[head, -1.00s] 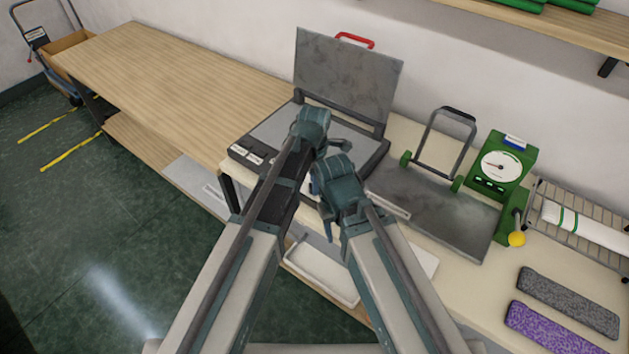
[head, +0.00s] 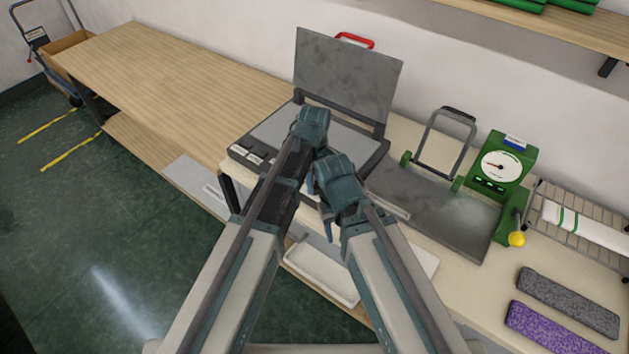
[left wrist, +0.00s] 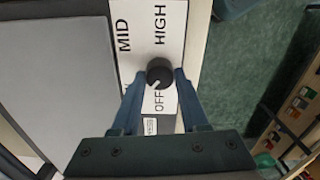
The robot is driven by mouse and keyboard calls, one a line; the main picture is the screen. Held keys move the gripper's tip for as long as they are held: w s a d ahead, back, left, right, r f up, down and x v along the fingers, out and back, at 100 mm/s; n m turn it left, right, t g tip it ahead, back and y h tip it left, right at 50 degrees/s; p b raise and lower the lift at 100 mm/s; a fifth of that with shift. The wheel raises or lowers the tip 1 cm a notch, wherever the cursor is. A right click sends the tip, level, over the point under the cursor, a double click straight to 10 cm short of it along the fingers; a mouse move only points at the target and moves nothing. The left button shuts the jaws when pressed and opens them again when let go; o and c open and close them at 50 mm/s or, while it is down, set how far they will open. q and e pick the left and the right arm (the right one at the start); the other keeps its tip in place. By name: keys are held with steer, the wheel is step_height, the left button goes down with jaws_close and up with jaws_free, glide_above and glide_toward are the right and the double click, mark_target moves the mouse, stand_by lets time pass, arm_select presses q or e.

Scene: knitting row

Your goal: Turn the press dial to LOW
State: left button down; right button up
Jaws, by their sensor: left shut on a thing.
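The press (head: 345,85) stands open on the bench in the head view, its lid raised. In the left wrist view its black dial (left wrist: 160,70) sits on a white label plate (left wrist: 172,20) marked MID, HIGH and OFF. The dial's white pointer mark faces down and left, near OFF. No LOW label shows; a finger covers part of the plate. My left gripper (left wrist: 160,76) is shut on the dial, one finger on each side. In the head view my left gripper (head: 312,125) hides the dial. My right gripper (head: 328,222) hangs in front of the bench; its jaw state is unclear.
Right of the press are a grey metal plate with a black handle (head: 440,210), a green gauge box (head: 503,165) and a wire rack (head: 580,225). Grey and purple pads (head: 570,300) lie at the front right. The wooden bench top (head: 170,75) at left is bare.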

arm_select(q)
steer(key=shift+m, duration=1.9)
steer(key=shift+c, duration=2.1)
jaws_free()
steer(key=shift+r, duration=0.1)
step_height(320, 180, up, 14)
steer(key=p, duration=1.4)
steer(key=shift+f, duration=0.25)
